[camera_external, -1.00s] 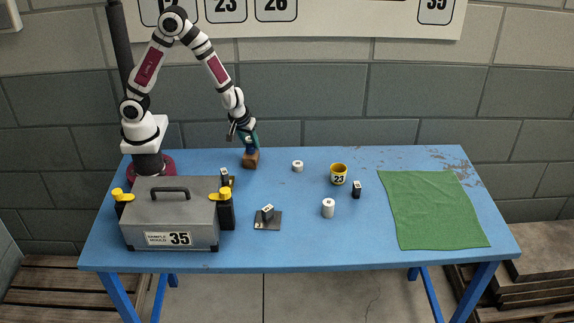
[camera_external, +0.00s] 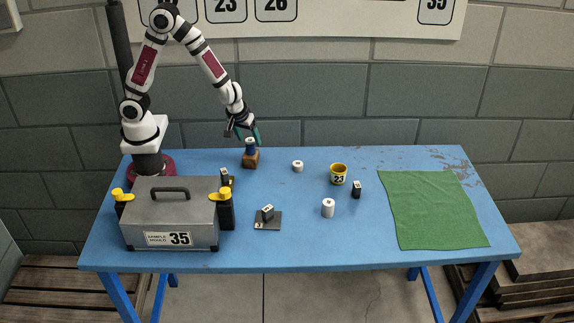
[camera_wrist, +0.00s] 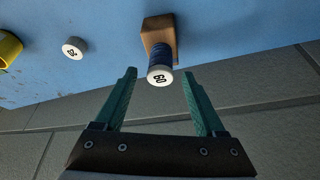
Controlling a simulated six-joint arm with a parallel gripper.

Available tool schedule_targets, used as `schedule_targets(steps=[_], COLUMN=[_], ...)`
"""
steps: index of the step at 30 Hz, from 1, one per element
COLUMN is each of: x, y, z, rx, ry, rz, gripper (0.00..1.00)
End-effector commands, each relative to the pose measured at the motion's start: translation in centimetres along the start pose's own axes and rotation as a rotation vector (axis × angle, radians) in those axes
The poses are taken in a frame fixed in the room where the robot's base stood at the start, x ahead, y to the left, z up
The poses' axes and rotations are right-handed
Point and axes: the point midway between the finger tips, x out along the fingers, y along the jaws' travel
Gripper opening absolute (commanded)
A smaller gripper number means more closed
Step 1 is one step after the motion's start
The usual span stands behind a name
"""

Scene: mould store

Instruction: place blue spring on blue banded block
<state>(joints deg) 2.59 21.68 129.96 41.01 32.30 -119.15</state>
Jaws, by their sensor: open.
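The blue spring (camera_external: 250,148) is a dark blue upright cylinder with a white top. It stands on a brown wooden block (camera_external: 251,160) at the back of the table; I cannot make out a blue band on the block. In the wrist view the spring (camera_wrist: 160,66) shows its white end with a black number, and the block (camera_wrist: 158,32) is behind it. My gripper (camera_external: 243,138) is open and empty, just above and apart from the spring. Its two green fingers also show in the wrist view (camera_wrist: 159,74), with the spring's top near and between their tips.
A grey mould box (camera_external: 170,220) stands front left. A small block (camera_external: 267,211) sits on a dark plate (camera_external: 275,226). White cylinders (camera_external: 328,208) (camera_external: 298,166), a yellow cup (camera_external: 338,175) and a black block (camera_external: 356,189) stand mid-table. A green cloth (camera_external: 433,210) lies right.

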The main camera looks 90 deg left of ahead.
Motion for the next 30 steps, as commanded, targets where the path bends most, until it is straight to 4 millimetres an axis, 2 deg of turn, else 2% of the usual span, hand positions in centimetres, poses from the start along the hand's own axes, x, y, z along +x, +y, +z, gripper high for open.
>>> schedule_targets(steps=[6,9,12,14,17,19,21,24,27,30], x=[-6.0,-8.0,-9.1,-9.8,-11.9,-13.5,-14.8,-15.9,-16.4,-16.6], y=[0.1,0.1,0.0,-0.8,-4.5,-8.2,-11.5,-14.9,-16.8,-17.4], z=[0.0,0.0,0.0,-0.1,0.0,0.7,1.9,3.9,5.3,5.8], rx=[-0.001,0.000,0.005,0.055,0.335,0.636,0.936,1.297,1.522,1.608], ry=[0.001,0.000,-0.001,-0.007,-0.045,-0.100,-0.161,-0.229,-0.263,-0.274], rz=[0.006,0.004,0.002,-0.004,-0.027,-0.031,-0.008,0.058,0.118,0.144], gripper=[0.72,0.72,0.72,0.72,0.72,0.72,0.72,0.72,0.72,0.72])
